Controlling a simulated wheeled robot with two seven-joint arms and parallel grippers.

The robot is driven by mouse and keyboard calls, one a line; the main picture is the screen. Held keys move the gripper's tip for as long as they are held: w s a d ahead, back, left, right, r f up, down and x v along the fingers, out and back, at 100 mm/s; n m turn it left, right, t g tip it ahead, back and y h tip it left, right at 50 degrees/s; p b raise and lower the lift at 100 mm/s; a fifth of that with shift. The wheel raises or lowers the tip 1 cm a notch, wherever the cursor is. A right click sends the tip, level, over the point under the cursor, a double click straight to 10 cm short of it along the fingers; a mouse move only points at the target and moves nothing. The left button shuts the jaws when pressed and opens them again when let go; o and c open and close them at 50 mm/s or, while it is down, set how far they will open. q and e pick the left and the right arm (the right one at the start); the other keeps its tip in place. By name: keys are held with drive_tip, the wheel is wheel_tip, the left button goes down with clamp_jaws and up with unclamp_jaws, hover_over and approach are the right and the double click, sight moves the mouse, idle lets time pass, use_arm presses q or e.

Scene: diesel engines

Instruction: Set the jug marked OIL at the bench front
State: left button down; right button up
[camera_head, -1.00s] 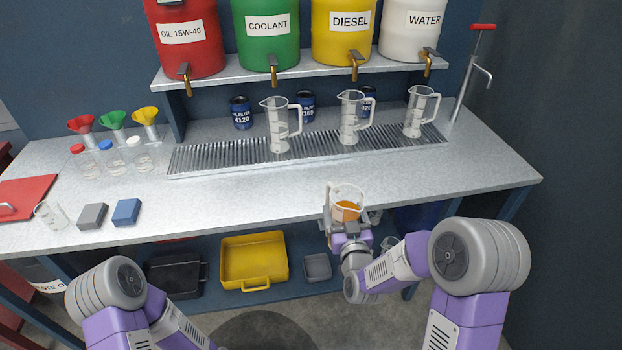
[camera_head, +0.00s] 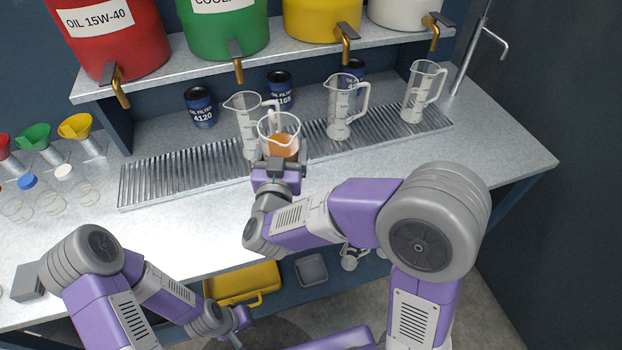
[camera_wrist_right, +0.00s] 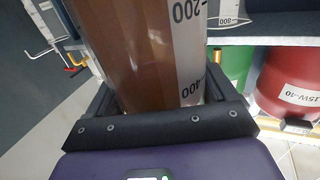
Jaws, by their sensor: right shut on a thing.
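A clear jug (camera_head: 281,145) with amber liquid is shut in my right gripper (camera_head: 279,164). It is upright above the bench (camera_head: 190,232), in front of the drip grate and overlapping the leftmost empty jug. No OIL mark can be read on it in these views. In the right wrist view the jug (camera_wrist_right: 140,50) fills the space between the fingers, with brown liquid and a white scale strip. Three empty clear jugs, left (camera_head: 245,128), middle (camera_head: 340,108) and right (camera_head: 421,92), stand on the grate. My left gripper (camera_head: 238,328) is low, below the bench front; its jaws are unclear.
The OIL 15W-40 drum (camera_head: 108,38) and other tapped drums stand on the shelf (camera_head: 180,70) above. Oil filters (camera_head: 200,107) stand behind the grate (camera_head: 150,184). Funnels and capped bottles are at the left. The bench front is clear in the middle.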

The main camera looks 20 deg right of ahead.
drive_tip(key=shift+w+a+f+b, duration=0.1)
drive_tip(key=shift+f+b, duration=0.95)
drive_tip(key=shift+f, duration=1.35)
drive_tip(key=shift+a+f+b, duration=0.1)
drive_tip(key=shift+f+b, duration=0.95)
drive_tip(key=shift+f, duration=1.3)
drive_tip(key=shift+f, duration=0.15)
drive_tip(key=o, duration=1.6)
drive_tip(key=shift+f, duration=0.1)
